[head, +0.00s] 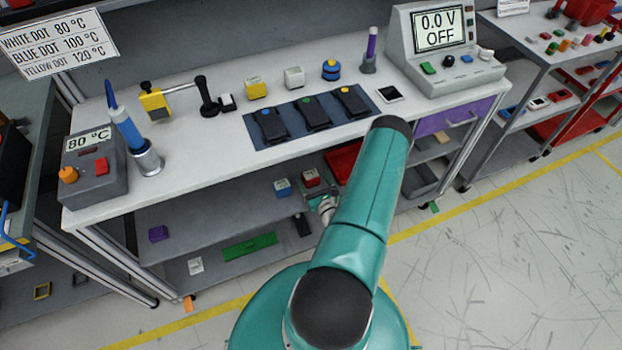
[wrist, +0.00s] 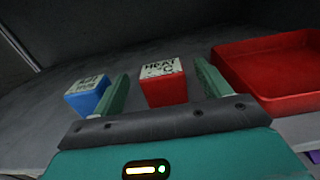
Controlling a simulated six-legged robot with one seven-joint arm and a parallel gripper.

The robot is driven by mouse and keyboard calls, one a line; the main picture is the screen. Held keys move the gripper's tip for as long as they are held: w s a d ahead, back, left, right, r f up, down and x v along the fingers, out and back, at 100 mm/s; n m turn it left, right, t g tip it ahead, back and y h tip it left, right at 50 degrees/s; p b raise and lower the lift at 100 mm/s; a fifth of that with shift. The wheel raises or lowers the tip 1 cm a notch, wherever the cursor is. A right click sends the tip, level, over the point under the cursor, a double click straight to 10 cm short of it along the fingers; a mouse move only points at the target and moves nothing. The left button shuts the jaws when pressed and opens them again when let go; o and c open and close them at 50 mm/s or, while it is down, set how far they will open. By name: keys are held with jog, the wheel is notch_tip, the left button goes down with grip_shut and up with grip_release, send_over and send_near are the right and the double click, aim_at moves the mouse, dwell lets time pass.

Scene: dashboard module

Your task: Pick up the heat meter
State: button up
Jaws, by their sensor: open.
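The heat meter (wrist: 165,92) is a red block with a white label reading HEAT and °C on top. In the wrist view it stands upright on a grey shelf, ahead of my gripper (wrist: 163,72). The two green fingers are open, one to each side of it in the picture. I cannot tell whether it lies between the fingertips or beyond them. In the head view the heat meter (head: 311,181) is on the upper shelf under the workbench.
A blue block (wrist: 88,98) with a white label stands just left of the left finger. A red tray (wrist: 268,82) lies close to the right finger. The white bench top (head: 200,165) overhangs the shelf. A green board (head: 250,246) lies on the shelf below.

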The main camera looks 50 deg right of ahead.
aim_at(309, 171)
jog(key=x, duration=0.4)
jog(key=shift+w+d, duration=0.25)
jog(key=shift+w, duration=0.05)
jog(key=shift+c, duration=0.5)
jog(key=c, duration=1.1)
jog(key=shift+o, duration=0.2)
jog(key=shift+r, duration=0.15)
